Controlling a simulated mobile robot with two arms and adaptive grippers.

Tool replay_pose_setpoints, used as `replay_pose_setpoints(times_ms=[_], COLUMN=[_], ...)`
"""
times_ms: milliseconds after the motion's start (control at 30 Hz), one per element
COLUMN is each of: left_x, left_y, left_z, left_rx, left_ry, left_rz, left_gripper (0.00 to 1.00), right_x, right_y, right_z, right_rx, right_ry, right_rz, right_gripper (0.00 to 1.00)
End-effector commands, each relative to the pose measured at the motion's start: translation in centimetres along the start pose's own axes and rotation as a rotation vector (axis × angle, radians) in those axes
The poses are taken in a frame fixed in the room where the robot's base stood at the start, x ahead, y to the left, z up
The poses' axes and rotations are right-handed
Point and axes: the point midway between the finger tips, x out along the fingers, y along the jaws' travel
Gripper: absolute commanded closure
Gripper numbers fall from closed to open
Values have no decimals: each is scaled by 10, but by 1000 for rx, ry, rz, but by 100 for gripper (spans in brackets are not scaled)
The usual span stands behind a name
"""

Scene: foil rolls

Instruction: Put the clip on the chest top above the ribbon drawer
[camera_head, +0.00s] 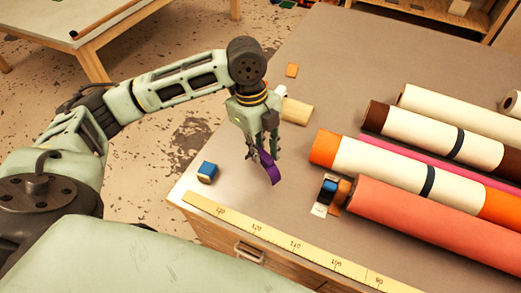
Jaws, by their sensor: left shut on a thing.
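My left gripper (262,153) comes in from the left over the near-left part of the chest top (230,185). It points down and is shut on a curved purple piece (269,168), which looks like the clip. The piece hangs from the fingertips; I cannot tell whether its lower end touches the top. A drawer (215,237) with a metal handle (249,252) shows in the chest front below the near edge. No label is readable, so I cannot tell whether it is the ribbon drawer. My right gripper is not in view.
A yellow measuring strip (270,235) runs along the near edge. A small blue block (207,172) lies left of the gripper, a pale wooden piece (296,111) behind it. Several rolls, including a coral one (430,225), fill the right side. Small blue and orange pieces (328,190) lie beside them.

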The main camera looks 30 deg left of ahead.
Motion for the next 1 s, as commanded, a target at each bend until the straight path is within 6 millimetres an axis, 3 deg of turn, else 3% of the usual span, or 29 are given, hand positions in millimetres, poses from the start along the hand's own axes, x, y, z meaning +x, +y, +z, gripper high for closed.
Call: replay_pose_setpoints(times_ms=[133, 433, 467, 667, 1000], left_x=[15, 17, 17, 17, 15], left_y=[1, 1, 0, 0, 0], left_z=[2, 3, 3, 3, 2], left_rx=[0, 0, 0, 0, 1], left_ry=[0, 0, 0, 0, -1], left_rz=[2, 1, 0, 0, -1], left_gripper=[100, 100, 78, 60, 60], right_x=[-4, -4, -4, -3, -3], right_y=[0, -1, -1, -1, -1], right_z=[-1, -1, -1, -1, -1], right_rx=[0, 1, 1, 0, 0], right_ry=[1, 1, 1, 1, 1], right_rz=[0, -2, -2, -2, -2], right_gripper=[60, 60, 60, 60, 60])
